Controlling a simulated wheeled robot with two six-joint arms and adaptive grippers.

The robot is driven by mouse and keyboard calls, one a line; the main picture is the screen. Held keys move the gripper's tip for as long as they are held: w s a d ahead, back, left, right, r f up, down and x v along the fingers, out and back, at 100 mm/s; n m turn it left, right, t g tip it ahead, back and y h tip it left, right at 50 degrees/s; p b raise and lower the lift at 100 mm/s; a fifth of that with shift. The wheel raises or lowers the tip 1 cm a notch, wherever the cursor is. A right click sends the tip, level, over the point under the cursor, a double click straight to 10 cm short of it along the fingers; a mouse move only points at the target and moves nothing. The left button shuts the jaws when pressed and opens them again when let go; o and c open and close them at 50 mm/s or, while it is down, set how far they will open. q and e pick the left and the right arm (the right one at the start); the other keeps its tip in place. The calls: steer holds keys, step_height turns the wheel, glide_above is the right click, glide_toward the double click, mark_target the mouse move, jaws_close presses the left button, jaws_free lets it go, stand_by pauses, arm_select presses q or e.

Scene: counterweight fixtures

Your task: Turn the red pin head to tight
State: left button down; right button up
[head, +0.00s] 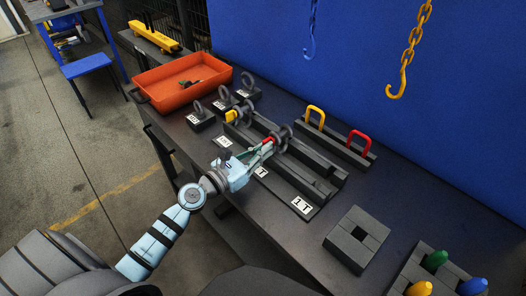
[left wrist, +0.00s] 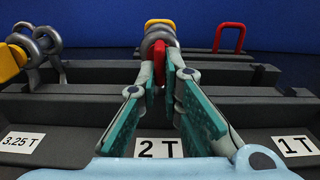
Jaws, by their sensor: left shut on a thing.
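The red pin head (left wrist: 159,72) belongs to a grey shackle (left wrist: 158,38) lying on the rack by the 2 T label (left wrist: 160,149). My left gripper (head: 268,146) reaches in from the front of the rack. Its two green-padded fingers (left wrist: 160,85) are closed on the red pin head, which shows between the fingertips. The red pin head also shows in the head view (head: 268,140), partly covered by the fingers. A shackle with a yellow pin head (left wrist: 10,63) lies to the left by the 3.25 T label. My right gripper is not in view.
Grey rack bars (head: 310,185) flank the shackle. Behind are blocks with a yellow handle (head: 316,114) and a red handle (head: 359,138). An orange tray (head: 165,92) and shackles on small blocks stand at left. A square block (head: 356,238) and coloured pegs stand at right.

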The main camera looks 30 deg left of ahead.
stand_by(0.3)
arm_select(q)
steer(key=c, duration=1.7)
jaws_free()
step_height(320, 180, up, 10)
